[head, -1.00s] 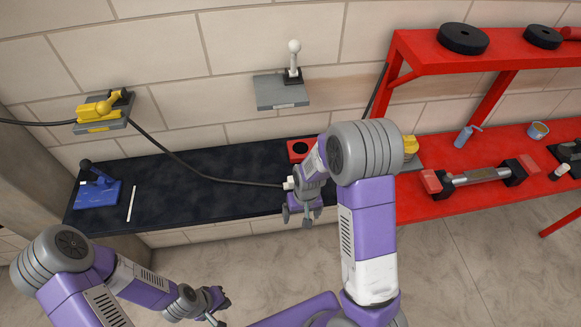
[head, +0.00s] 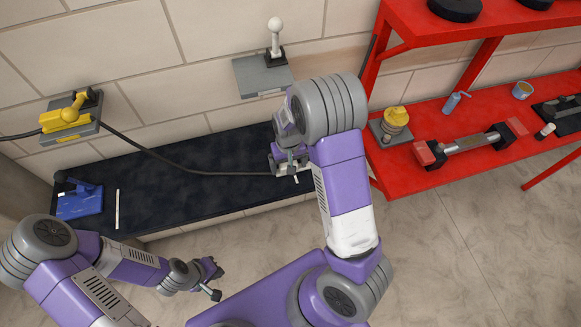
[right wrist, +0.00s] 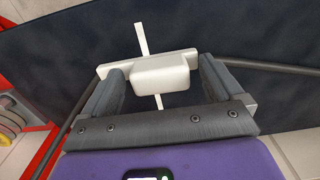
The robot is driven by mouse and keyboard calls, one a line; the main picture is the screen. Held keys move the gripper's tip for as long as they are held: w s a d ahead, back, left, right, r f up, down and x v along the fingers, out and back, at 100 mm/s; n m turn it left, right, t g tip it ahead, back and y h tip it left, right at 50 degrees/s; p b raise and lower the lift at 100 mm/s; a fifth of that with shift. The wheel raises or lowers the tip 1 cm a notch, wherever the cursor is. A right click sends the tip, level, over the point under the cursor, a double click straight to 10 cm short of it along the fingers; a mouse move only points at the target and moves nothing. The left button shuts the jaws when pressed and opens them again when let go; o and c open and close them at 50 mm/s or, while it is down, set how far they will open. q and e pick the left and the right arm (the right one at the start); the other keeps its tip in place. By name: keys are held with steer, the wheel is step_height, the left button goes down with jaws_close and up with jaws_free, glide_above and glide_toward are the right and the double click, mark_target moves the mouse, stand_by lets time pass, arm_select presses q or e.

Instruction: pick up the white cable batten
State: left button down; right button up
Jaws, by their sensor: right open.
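The white cable batten (right wrist: 160,72) is a pale block with a crossbar in the right wrist view. It lies between the fingers of my right gripper (right wrist: 162,88), which is open around it; dark cable runs off on both sides. In the head view my right gripper (head: 289,165) is at the right part of the dark bench, at the cable's end, and mostly hides the batten. A thin white strip (right wrist: 142,38) shows behind the batten in the wrist view. My left gripper (head: 213,282) is open and empty, in front of the bench.
The black cable (head: 190,168) runs left to a yellow clamp (head: 66,112) on the wall. A blue device (head: 80,202) and a white strip (head: 117,209) lie on the dark bench (head: 165,195). A grey wall shelf (head: 262,76) holds a white-knobbed lever. A red shelf (head: 400,172) stands right.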

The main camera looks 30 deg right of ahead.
steer(key=c, duration=1.1)
